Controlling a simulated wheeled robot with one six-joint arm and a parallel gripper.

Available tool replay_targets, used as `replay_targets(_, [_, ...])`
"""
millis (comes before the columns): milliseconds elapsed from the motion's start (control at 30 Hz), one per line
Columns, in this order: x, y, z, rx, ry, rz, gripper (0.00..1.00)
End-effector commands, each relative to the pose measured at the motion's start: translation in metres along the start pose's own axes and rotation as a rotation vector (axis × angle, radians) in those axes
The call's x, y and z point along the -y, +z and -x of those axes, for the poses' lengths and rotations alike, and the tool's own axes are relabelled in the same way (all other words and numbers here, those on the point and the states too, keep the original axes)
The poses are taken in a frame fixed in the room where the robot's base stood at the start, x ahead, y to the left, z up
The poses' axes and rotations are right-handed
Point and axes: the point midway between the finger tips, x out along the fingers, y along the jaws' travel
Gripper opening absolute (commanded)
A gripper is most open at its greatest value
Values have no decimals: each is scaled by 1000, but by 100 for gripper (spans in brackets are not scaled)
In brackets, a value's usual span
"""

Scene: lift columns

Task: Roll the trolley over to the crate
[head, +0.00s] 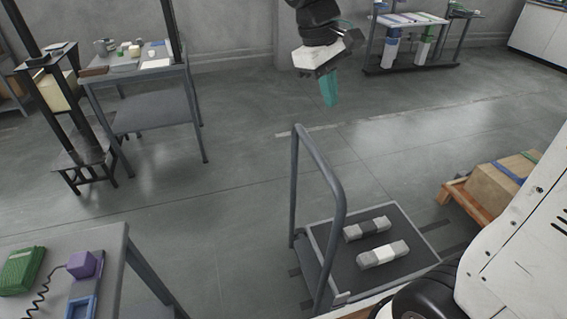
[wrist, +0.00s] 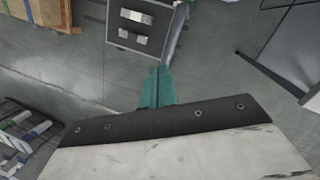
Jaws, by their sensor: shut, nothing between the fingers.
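The trolley (head: 402,224) stands on the floor right of centre in the head view, with a dark flat deck and an upright grey tube handle (head: 337,205) on its left side. Two grey-and-white blocks (head: 383,254) lie on the deck. The deck also shows at the top of the wrist view (wrist: 163,26). A wooden crate or pallet-like base (head: 456,196) carrying a brown box is at the right, partly hidden by my white body. My gripper (head: 330,92) has teal fingers, shut and empty, in the air above and beyond the handle; they also show in the wrist view (wrist: 158,86).
A grey workbench (head: 152,110) with small items stands at back left, beside a dark lift column. A near table (head: 110,262) with a green case and purple object is at lower left. A rack (head: 410,70) stands at the back. Floor between is clear.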

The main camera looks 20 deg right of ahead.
Motion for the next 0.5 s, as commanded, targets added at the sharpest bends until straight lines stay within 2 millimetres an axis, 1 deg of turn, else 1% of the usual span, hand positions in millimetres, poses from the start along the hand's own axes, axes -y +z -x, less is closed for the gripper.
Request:
replay_targets(33, [-5,-25,-6,29,14,47,0])
replay_targets(67, [-8,-39,-8,43,23,76,0])
replay_targets(100, [-11,-56,-13,63,36,113,0])
replay_targets(167, [-15,-84,-22,93,55,169,0])
replay_targets(200, [-17,-102,-28,113,66,207,0])
replay_targets(267, [-19,-129,-40,143,84,264,0])
replay_targets(300, [-19,-147,-49,164,97,302,0])
replay_targets(367, [-20,-173,-64,194,114,358,0])
replay_targets(400, [-18,-190,-75,216,125,395,0])
replay_targets(467, [-15,-216,-93,247,143,452,0])
replay_targets(500, [-12,-232,-106,268,154,491,0])
